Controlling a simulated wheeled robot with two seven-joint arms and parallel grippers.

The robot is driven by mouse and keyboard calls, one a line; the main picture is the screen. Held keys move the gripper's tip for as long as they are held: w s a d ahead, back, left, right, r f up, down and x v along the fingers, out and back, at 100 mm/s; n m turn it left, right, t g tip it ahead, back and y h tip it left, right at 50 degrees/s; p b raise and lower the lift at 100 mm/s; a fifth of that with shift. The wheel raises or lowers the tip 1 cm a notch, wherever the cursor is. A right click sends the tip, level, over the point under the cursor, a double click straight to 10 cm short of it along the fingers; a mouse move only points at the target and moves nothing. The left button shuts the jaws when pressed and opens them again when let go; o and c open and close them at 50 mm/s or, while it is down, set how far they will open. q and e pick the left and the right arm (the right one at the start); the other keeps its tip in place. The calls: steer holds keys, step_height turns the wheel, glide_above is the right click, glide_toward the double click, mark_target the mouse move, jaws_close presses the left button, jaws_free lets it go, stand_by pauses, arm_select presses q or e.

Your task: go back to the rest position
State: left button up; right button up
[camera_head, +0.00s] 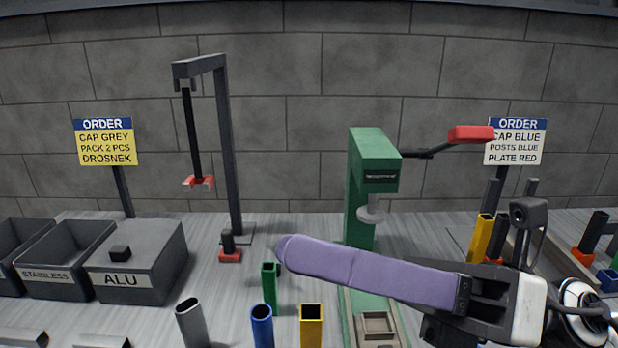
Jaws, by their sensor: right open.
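My right gripper (288,254) reaches in from the lower right, its long purple finger pointing left over the bench. I see it from the side, so the gap between its fingers is hidden. No object shows in it. The purple finger passes in front of the lower part of the green press (374,150) and hides part of its base. Its tip is near the top of the green post (269,287), and I cannot tell if they touch. My left gripper is not in view.
Grey, blue (262,325) and yellow (311,325) tubes stand in front. A dark gantry (228,150) with a hanging red hook stands behind. Labelled bins (140,262) are at left. Yellow and dark posts (481,236) crowd the right. Bench between bins and tubes is mostly clear.

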steer(key=w+d+m+t+h, duration=0.3)
steer(key=w+d+m+t, duration=0.25)
steer(key=m+t, duration=0.55)
steer(key=w+d+m+t+h, duration=0.4)
steer(key=w+m+t, duration=0.3)
steer(key=m, duration=0.5)
steer(key=w+d+f+m+g+h, duration=0.1)
steer(key=d+f+m+h, duration=0.35)
steer(key=f, duration=0.25)
steer(key=d+f+m+h, duration=0.3)
steer(key=f+m+h, duration=0.25)
steer(key=f, duration=0.25)
steer(key=w+d+f+m+g+h, duration=0.1)
steer(key=d+f+m+h, duration=0.25)
steer(key=f+m, duration=0.3)
steer(key=s+f+m+g, duration=0.5)
steer(key=s+f+g, duration=0.8)
steer(key=s+f, duration=1.05)
steer(key=w+a+f+t+b, duration=0.1)
steer(key=a+f+b, duration=0.1)
steer(key=f, duration=0.4)
steer(key=w+a+f+t+y+b, duration=0.1)
steer(key=w+a+f+t+b, duration=0.1)
steer(key=f, duration=0.4)
steer(key=w+a+f+t+b, duration=0.2)
steer(key=f+b, duration=0.2)
steer(key=f, duration=0.2)
